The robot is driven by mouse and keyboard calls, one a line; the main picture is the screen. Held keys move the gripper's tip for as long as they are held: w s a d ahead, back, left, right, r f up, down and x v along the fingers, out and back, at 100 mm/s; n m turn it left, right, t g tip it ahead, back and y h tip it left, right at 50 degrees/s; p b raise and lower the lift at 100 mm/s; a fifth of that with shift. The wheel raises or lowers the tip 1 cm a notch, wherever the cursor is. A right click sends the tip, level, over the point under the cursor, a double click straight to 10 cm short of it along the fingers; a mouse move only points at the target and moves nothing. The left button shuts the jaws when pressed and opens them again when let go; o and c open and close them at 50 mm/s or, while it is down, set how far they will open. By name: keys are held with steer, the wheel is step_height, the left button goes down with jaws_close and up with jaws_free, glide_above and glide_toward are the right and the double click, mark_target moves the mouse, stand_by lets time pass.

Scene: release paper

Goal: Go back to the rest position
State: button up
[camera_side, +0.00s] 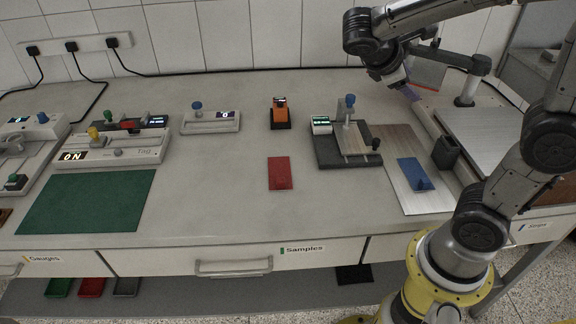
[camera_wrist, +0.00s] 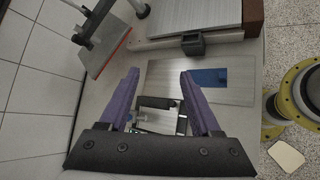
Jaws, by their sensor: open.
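My gripper (camera_side: 411,93) is up in the air at the upper right of the side view, above the back of the bench. In the wrist view my gripper (camera_wrist: 160,75) shows two purple fingers set well apart with nothing between their tips. A blue piece (camera_side: 413,174) lies on the pale metal plate (camera_side: 400,205) at the right of the bench. I cannot tell whether the blue piece is paper.
A red sheet (camera_side: 280,173) and a green mat (camera_side: 88,200) lie on the bench. A small press-like device (camera_side: 347,145) stands left of the plate, and a dark holder (camera_side: 446,152) stands right of it. A post with an arm (camera_side: 467,88) stands close to my gripper. Mid-bench is mostly clear.

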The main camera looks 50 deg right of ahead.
steer(key=s+a+f+m+t+y, duration=0.2)
steer(key=s+a+m+t+y, duration=0.2)
steer(key=s+a+y, duration=0.3)
steer(key=a+f+m+t+y, duration=0.1)
steer(key=a+m+t+y, duration=0.2)
steer(key=a, duration=0.5)
steer(key=shift+f+m+t, duration=0.2)
steer(key=shift+m+t, duration=0.1)
